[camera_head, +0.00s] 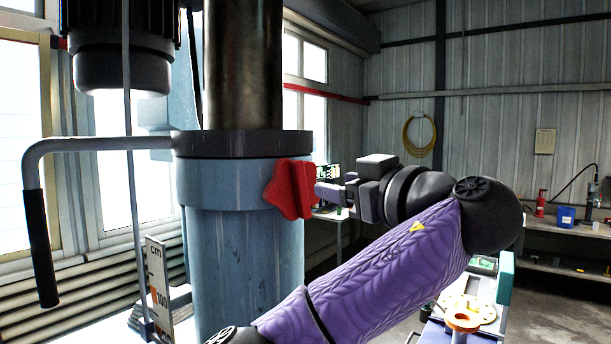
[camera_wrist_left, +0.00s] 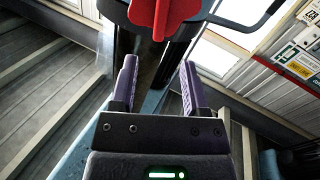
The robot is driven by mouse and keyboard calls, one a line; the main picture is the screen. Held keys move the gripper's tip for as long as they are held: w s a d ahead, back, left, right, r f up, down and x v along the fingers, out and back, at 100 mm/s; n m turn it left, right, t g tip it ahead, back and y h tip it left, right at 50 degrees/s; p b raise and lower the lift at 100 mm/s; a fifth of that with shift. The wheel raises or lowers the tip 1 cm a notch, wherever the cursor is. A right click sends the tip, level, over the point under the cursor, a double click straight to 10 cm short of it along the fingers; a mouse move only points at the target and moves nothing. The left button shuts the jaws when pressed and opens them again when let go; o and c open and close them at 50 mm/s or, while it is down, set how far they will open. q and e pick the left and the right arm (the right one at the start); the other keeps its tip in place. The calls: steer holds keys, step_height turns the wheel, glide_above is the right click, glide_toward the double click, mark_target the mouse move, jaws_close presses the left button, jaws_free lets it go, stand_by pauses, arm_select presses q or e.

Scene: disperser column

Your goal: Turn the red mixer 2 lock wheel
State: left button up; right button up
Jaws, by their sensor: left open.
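The red lock wheel (camera_head: 292,189) is a lobed knob on the right side of the blue column (camera_head: 245,255), just under its dark collar. My left gripper (camera_head: 322,189) is just to the right of the wheel in the head view, pointing left at it. In the left wrist view the left gripper (camera_wrist_left: 159,82) is open, its two purple fingers apart with nothing between them. The red wheel (camera_wrist_left: 160,14) shows there at the top edge, beyond the fingertips and partly cut off. My right gripper is not in view.
A grey bent handle (camera_head: 95,144) with a black grip sticks out left of the column. A dark motor (camera_head: 122,55) hangs at upper left. A centimetre scale (camera_head: 158,285) stands at lower left. A workbench (camera_head: 560,222) with a blue container stands far right.

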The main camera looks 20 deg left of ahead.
mark_target(303, 179)
arm_select(q)
steer(key=p+x, duration=0.4)
steer(key=x, duration=0.4)
steer(key=shift+r, duration=0.1)
steer(key=shift+w+a, duration=0.2)
steer(key=shift+a, duration=0.05)
steer(key=shift+f, duration=0.2)
jaws_close()
